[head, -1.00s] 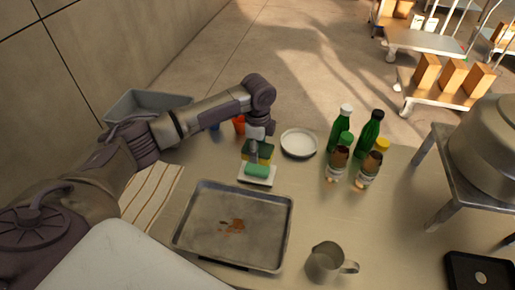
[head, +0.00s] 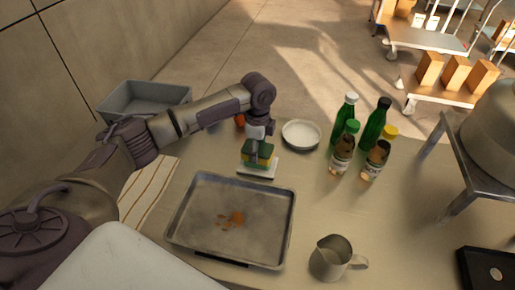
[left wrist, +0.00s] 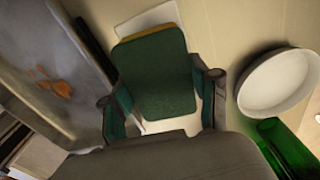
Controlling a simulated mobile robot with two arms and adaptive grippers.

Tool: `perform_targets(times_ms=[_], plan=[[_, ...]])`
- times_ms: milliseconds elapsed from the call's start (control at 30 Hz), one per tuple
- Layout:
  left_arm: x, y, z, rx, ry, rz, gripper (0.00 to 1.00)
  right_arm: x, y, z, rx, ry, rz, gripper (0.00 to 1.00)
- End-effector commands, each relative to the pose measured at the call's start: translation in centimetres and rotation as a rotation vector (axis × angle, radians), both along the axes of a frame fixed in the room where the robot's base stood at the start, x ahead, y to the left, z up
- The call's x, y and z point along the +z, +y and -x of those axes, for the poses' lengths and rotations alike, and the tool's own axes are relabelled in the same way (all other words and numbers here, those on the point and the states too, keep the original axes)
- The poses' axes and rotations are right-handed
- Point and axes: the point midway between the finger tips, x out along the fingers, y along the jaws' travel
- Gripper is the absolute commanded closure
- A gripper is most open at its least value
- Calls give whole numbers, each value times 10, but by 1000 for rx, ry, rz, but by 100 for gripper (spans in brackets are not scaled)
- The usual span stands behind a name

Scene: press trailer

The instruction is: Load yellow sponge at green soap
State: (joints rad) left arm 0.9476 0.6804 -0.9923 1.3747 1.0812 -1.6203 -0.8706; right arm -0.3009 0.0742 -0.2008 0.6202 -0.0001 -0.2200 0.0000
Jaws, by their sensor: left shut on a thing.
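My left gripper (head: 258,141) is shut on the yellow sponge (head: 262,160), which has a dark green scouring side. In the left wrist view the green face of the sponge (left wrist: 155,75) sits between the fingers (left wrist: 163,104), with a yellow edge at its far end. The sponge is over a white dish (head: 262,174), which also shows past the sponge in the left wrist view (left wrist: 152,17). The green soap cannot be made out now; the sponge and gripper cover the dish's middle. I cannot tell whether the sponge touches it. My right gripper is not in view.
A stained metal tray (head: 190,252) lies in front of the dish. A white bowl (head: 301,134) stands behind right, with several bottles (head: 374,124) further right. A metal jug (head: 331,258) stands at the front.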

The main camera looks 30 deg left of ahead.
Motion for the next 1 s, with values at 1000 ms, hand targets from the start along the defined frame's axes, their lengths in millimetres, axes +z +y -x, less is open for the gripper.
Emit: perform_targets(times_ms=[1000], plan=[[-9,0,0,0,1,0,67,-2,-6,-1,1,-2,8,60]])
